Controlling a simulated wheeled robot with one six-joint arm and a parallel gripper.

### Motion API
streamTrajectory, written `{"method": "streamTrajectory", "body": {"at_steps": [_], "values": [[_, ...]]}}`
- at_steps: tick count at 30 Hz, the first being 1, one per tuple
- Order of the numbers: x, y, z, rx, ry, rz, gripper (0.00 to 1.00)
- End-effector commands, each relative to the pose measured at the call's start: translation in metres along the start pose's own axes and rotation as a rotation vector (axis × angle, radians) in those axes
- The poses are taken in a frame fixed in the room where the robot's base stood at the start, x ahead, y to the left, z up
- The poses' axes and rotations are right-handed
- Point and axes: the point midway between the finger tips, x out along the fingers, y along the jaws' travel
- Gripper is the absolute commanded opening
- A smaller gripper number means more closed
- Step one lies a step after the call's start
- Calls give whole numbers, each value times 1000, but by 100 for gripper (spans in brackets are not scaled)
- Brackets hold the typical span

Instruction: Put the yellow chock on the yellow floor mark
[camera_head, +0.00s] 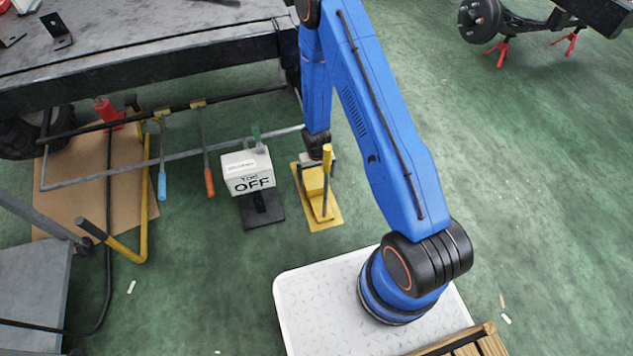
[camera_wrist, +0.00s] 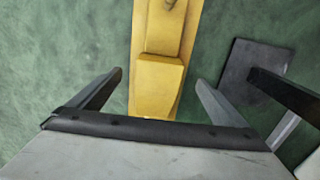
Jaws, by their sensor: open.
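The yellow chock (camera_head: 313,181) is a blocky wedge standing over a flat yellow strip (camera_head: 329,220), which I take for the floor mark. An upright yellow handle shows beside it. In the wrist view the chock (camera_wrist: 158,84) lies within the outline of the yellow strip (camera_wrist: 194,22). I cannot tell whether the strip is the mark or part of the chock. My gripper (camera_wrist: 159,78) is open, its fingers apart on either side of the chock in that view. In the head view my gripper (camera_head: 319,148) is above the chock's far end; contact is not visible.
A white OFF sign (camera_head: 247,172) on a dark base stands close left of the chock. Green floor is open to the right.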

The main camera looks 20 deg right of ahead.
Motion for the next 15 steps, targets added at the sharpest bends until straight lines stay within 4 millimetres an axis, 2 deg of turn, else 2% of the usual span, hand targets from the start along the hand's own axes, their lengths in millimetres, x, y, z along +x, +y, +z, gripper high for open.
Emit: {"method": "streamTrajectory", "body": {"at_steps": [6, 15], "values": [[-21, 0, 0, -1, 1, 0, 97], [-31, 0, -1, 0, 2, -1, 97]]}}
